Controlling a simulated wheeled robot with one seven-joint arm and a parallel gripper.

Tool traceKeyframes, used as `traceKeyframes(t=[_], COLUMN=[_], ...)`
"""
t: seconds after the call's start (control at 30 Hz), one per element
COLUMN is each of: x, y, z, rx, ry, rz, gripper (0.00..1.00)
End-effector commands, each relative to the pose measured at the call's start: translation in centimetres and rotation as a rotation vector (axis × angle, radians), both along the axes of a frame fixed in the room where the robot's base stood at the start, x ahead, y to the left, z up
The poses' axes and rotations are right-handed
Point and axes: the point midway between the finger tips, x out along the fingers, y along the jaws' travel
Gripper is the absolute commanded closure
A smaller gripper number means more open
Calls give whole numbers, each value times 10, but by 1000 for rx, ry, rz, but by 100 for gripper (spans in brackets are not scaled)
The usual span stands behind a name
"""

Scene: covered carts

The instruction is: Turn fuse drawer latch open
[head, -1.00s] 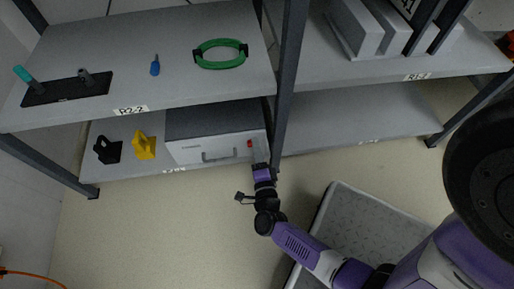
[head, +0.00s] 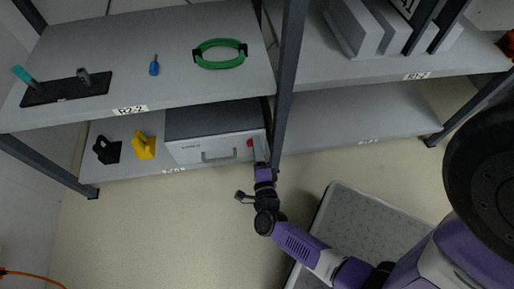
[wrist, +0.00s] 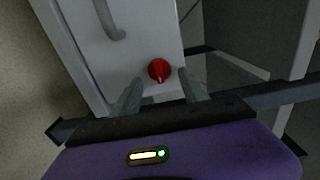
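The fuse drawer is a white-fronted box (head: 190,152) with a dark grey top on the lower shelf, and its front also shows in the wrist view (wrist: 140,62). A red round latch knob (wrist: 159,70) with a pointer mark sits on its front, beside a grey handle (wrist: 108,22). In the head view the red knob (head: 250,143) is partly covered by my gripper. My gripper (wrist: 158,88) is open, with one finger on either side of the knob's lower part. I cannot tell whether the fingers touch it.
A dark shelf post (head: 287,95) stands just right of my gripper. A yellow object (head: 144,146) and a black object (head: 107,151) are left of the drawer. The upper shelf holds a green cable loop (head: 220,54).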

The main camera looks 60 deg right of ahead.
Motion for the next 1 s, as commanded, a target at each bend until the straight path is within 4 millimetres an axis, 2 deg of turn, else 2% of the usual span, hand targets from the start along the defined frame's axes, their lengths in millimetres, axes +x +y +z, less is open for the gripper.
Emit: traceKeyframes(t=[0.37, 0.7, 1.0], x=[-4, -36, -48], y=[5, 46, 62], z=[2, 2, 0], rx=[-1, 1, -1], ry=[0, 1, 0], rz=[0, 1, 0], gripper=[49, 49, 49])
